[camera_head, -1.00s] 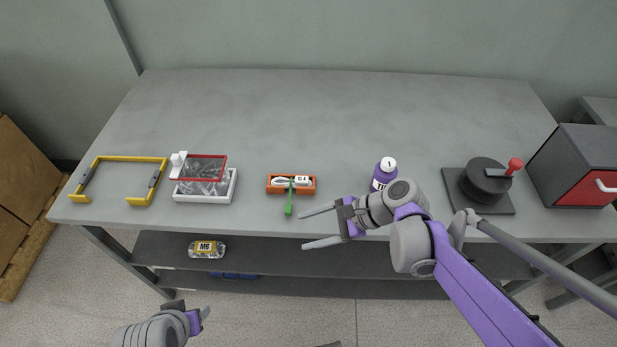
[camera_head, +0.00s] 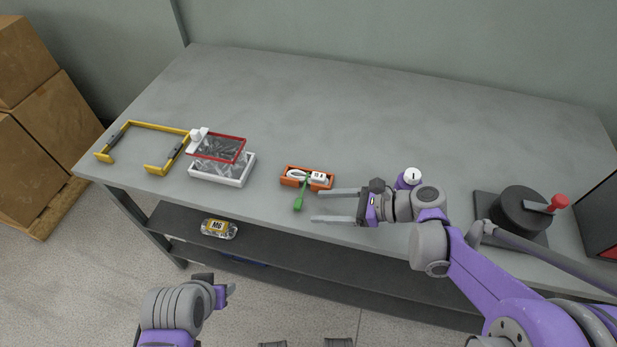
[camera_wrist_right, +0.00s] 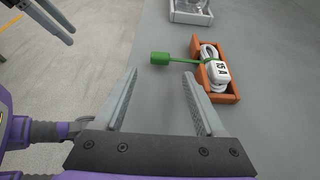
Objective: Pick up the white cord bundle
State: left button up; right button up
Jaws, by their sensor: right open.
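The white cord bundle (camera_head: 296,174) lies in a small orange tray (camera_head: 285,181) near the bench's front edge. A white block marked "15 A" and a green strap with a green tag (camera_head: 299,204) are with it. In the right wrist view the bundle (camera_wrist_right: 207,50) is ahead and right of the fingers, and the green tag (camera_wrist_right: 160,58) sticks out over the tray side. My right gripper (camera_head: 322,206) is open and empty, just right of the tray and apart from it. My left gripper (camera_head: 222,292) is low in front of the bench; its jaw opening is unclear.
A white bin (camera_head: 222,178) with a red-framed lid and a yellow frame handle (camera_head: 155,126) stand to the left. A purple bottle (camera_head: 409,178) is behind my right wrist. A black crank device (camera_head: 520,210) stands right. The bench's back is clear.

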aim_at(302, 205)
jog(key=x, duration=0.5)
jog(key=shift+w+a, duration=0.1)
jog(key=shift+a, duration=0.15)
jog(key=shift+r, duration=0.1)
grip_shut()
